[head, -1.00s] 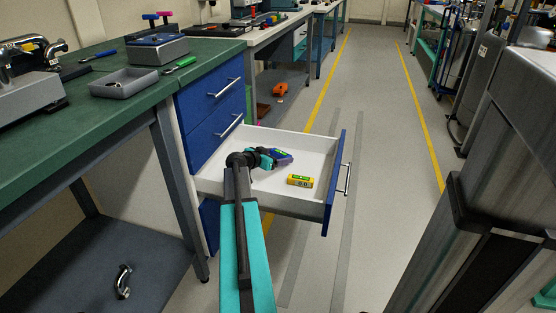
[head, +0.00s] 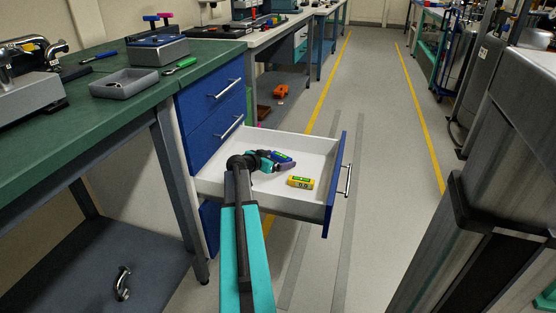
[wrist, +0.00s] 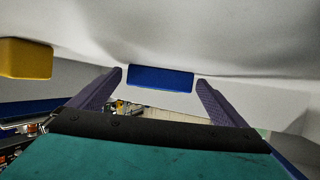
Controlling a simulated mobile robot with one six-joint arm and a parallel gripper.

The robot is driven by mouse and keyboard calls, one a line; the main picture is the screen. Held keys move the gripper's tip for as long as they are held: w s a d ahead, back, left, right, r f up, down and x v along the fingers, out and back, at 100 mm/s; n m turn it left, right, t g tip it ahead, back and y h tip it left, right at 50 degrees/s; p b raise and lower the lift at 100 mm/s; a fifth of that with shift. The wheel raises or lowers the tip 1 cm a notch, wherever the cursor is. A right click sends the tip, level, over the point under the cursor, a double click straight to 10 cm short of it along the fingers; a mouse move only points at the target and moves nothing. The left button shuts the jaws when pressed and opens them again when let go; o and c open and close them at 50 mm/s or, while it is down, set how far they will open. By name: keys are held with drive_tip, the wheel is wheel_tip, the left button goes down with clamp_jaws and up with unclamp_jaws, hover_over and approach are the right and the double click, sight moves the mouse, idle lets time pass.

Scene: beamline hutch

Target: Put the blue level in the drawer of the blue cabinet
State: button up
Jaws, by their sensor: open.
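The blue level (head: 284,157) is inside the open drawer (head: 300,202) of the blue cabinet (head: 212,105), toward the drawer's back side. My gripper (head: 272,158) reaches into the drawer beside it. In the wrist view, the two purple fingers (wrist: 160,92) are spread apart, and the blue level (wrist: 160,78) shows in the gap just beyond the tips, against the white drawer floor. A finger hides part of the level in the head view, and I cannot tell whether they touch.
A yellow level (head: 300,182) lies in the drawer nearer the front; it also shows in the wrist view (wrist: 25,58). A green bench (head: 60,140) with a grey tray (head: 124,83) stands left. The aisle floor is clear beyond the drawer.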

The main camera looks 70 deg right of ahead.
drive_tip(key=shift+r, duration=0.15)
drive_tip(key=shift+p+v, duration=1.1)
drive_tip(key=shift+v, duration=2.6)
